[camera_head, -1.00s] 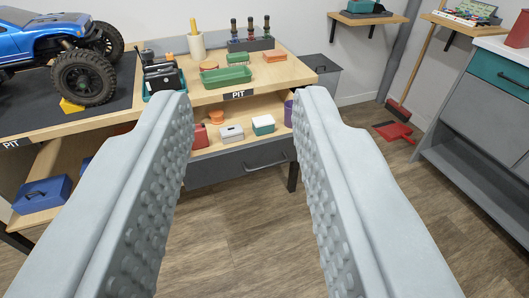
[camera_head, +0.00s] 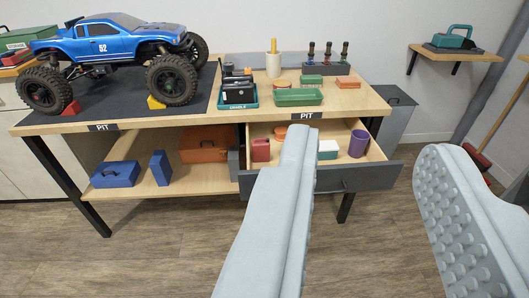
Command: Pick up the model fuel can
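A small red can-like block (camera_head: 260,150) sits in the open drawer (camera_head: 362,180) under the workbench. It may be the model fuel can, but it is too small to be sure. The left finger covers part of the drawer, and the red block shows just left of that fingertip, farther away.
A blue monster truck (camera_head: 118,40) stands on a dark mat on the bench (camera_head: 350,102). Green trays, a caddy and a screwdriver rack (camera_head: 327,68) are on top. A grey bin (camera_head: 397,115) stands at right. The floor in front is clear.

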